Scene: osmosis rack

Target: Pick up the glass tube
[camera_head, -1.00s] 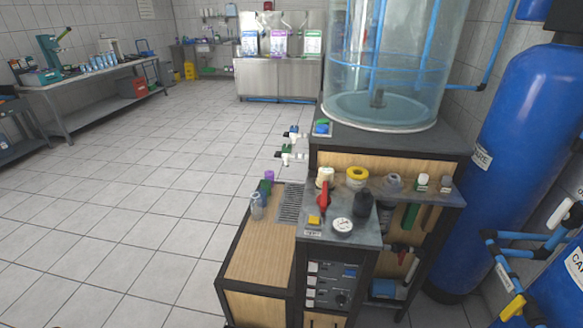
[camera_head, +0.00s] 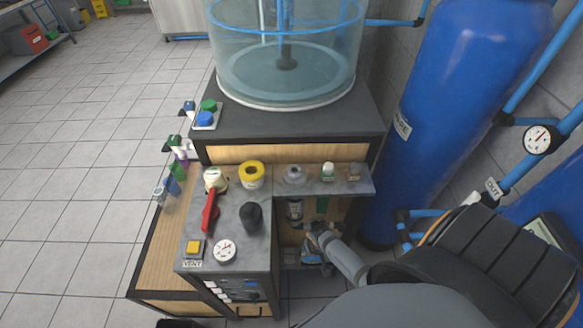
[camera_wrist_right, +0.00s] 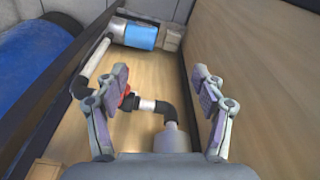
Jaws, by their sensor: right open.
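A small clear tube-like vessel (camera_head: 159,195) stands on the wooden side bench in the head view, beside a blue and a green one; I cannot tell for sure that it is the glass tube. My right gripper (camera_head: 316,241) is under the small grey shelf of the rack, apart from that vessel. In the right wrist view the right gripper (camera_wrist_right: 160,76) is open, with nothing between its fingers. Beyond them are a black and white pipe (camera_wrist_right: 148,104) with a red part and a blue cylinder (camera_wrist_right: 141,36). My left gripper is not seen.
The grey shelf (camera_head: 345,187) with several caps lies above my right gripper. A red lever (camera_head: 209,212), gauge (camera_head: 225,250) and black knob (camera_head: 251,215) sit on the counter. A large clear tank (camera_head: 285,75) stands behind; blue tanks (camera_head: 460,100) are at right.

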